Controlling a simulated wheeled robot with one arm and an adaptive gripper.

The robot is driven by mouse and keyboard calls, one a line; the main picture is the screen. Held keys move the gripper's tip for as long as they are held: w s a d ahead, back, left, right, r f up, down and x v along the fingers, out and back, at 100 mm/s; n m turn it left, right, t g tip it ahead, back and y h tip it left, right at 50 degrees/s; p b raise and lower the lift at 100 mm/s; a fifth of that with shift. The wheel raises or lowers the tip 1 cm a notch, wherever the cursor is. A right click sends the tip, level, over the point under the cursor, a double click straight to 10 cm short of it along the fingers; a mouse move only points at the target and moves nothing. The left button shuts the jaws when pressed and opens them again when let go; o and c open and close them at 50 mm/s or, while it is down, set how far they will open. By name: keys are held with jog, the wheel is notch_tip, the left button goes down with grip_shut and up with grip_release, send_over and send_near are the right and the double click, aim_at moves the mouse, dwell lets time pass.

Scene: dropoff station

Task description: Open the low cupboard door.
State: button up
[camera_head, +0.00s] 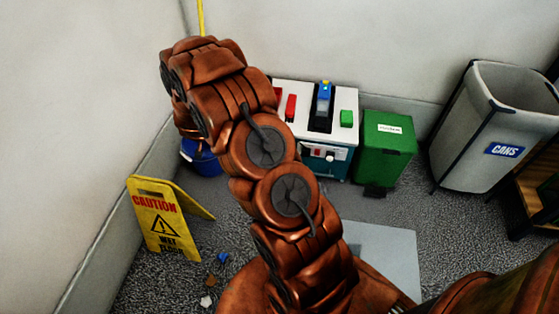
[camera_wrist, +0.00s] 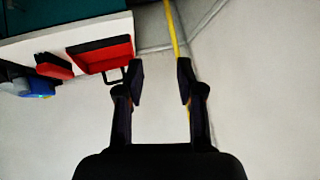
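A low teal cabinet (camera_head: 325,162) with a white top stands against the back wall in the head view. My arm crosses in front of its left part, and I cannot make out a cupboard door on it for sure. Part of its teal side (camera_wrist: 60,14) shows at the upper left of the wrist view, beside the white top (camera_wrist: 40,48). My gripper (camera_wrist: 160,80) is open and empty in the wrist view, its fingers apart and to the right of the cabinet. In the head view the gripper is hidden behind my arm.
A red tray (camera_wrist: 102,54) lies on the white top near my left finger. A yellow pole (camera_head: 201,18) stands in the corner. A caution sign (camera_head: 160,215), blue bucket (camera_head: 203,160), green bin (camera_head: 383,150) and cans bin (camera_head: 490,125) stand around. Small litter (camera_head: 223,257) lies on the floor.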

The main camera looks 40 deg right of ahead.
jog(key=s+d+f+m+h+b, duration=0.1)
jog(key=d+f+h+b, duration=0.2)
jog(key=d+f, duration=0.35)
jog(key=s+d+f+m+h+b, duration=0.1)
jog(key=d+f+h+b, duration=0.2)
jog(key=f, duration=0.7)
jog(key=s+d+f+m+g+h+b, duration=0.1)
jog(key=s+d+f+h+b, duration=0.5)
jog(key=s+d+f+b, duration=0.5)
jog(key=shift+w+d+f, duration=0.3)
jog(key=shift+w+d, duration=0.05)
jog(key=shift+d, duration=0.7)
jog(key=shift+w+d+f, duration=0.25)
jog(key=shift+w+d, duration=0.15)
jog(key=shift+d, duration=0.65)
jog(key=shift+w+d+f, duration=0.3)
jog(key=shift+w+d, duration=0.05)
jog(key=shift+d, duration=0.7)
jog(key=shift+c, duration=0.2)
grip_shut()
